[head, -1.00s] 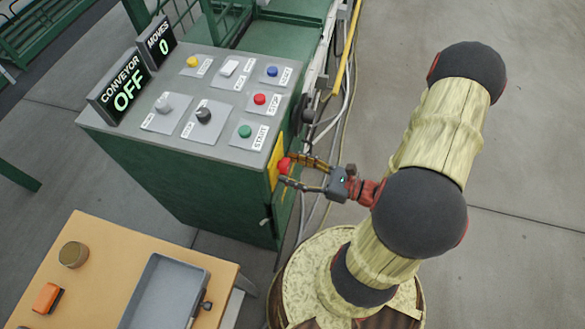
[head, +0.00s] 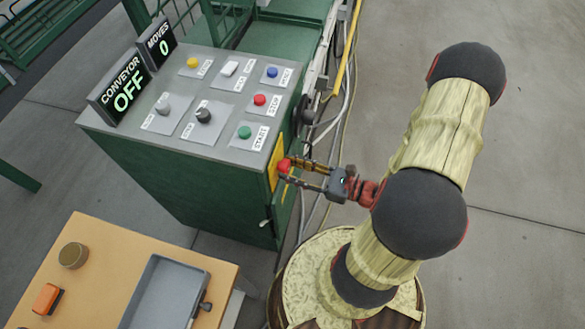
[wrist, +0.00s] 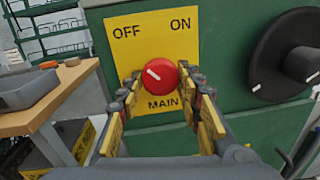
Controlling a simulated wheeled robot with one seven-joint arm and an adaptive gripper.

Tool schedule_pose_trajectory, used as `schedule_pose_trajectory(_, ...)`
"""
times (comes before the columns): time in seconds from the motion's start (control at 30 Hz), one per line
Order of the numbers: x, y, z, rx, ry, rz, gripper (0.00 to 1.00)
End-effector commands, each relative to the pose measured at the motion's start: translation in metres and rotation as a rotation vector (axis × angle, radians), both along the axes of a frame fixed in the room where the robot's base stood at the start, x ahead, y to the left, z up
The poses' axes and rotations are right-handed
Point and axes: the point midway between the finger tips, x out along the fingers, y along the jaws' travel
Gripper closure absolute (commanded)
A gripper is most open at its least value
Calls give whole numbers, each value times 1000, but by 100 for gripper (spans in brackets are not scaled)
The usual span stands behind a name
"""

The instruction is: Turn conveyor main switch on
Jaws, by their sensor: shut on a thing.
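The main switch is a red round knob (wrist: 160,76) on a yellow plate (wrist: 178,28) marked OFF at upper left, ON at upper right and MAIN below. Its white pointer line tilts up and left, toward OFF. In the head view the red knob (head: 283,166) sticks out from the right side of the green cabinet. My gripper (wrist: 164,84) is shut on the knob, one finger at its left and one at its right. The conveyor display (head: 120,88) reads OFF.
A large black dial (wrist: 290,55) sits right of the plate. The cabinet top (head: 215,65) carries several buttons and knobs. A wooden table (head: 100,245) with a grey tray (head: 168,290) stands in front. Cables run along the floor behind my gripper.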

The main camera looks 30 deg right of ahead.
Motion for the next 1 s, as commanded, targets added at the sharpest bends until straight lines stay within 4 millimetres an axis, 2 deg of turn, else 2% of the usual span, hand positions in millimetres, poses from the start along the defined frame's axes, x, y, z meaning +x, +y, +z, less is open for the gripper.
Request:
schedule_pose_trajectory(0.47,0,1,4,69,70,2,90)
schedule_pose_trajectory(1.0,0,1,7,402,402,1,90)
